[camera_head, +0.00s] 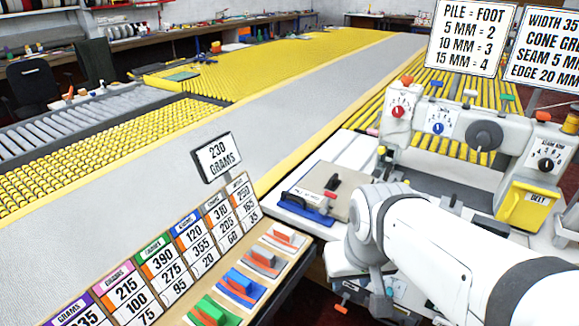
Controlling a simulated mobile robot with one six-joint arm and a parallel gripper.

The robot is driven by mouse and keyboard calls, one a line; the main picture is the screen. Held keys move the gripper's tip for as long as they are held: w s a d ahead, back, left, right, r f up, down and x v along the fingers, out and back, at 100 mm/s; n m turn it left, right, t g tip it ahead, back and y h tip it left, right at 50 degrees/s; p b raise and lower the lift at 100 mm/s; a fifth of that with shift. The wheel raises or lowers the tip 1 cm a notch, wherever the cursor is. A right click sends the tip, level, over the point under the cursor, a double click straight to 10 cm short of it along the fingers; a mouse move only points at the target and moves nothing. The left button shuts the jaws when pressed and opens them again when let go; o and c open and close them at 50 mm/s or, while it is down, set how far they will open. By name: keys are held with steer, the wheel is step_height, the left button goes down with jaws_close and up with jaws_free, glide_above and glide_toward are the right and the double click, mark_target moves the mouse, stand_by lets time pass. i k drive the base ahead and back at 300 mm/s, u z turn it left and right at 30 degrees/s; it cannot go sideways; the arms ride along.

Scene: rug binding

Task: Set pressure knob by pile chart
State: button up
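The pile chart (468,38) is a white sign at the top right reading PILE = FOOT, 5 MM = 2, 10 MM = 3, 15 MM = 4. Below it stands a white sewing machine (445,158). Its front carries a dial with a red knob (398,111) and a dial with a blue knob (438,128). A dial with a black knob (546,164) is at the right. The dial labels are too small to read, so I cannot tell which is the pressure knob. My white arm reaches in from the lower right, below the dials. I cannot make out my gripper's fingers.
A large dark handwheel (484,135) sits between the blue and black knobs. A yellow BELT cover (528,207) is below the black knob. A second sign (545,48) is partly cut off.

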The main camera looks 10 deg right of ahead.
mark_target(407, 80)
steer(key=z, duration=0.9)
steer(key=i, duration=0.7)
steer(key=z, duration=0.8)
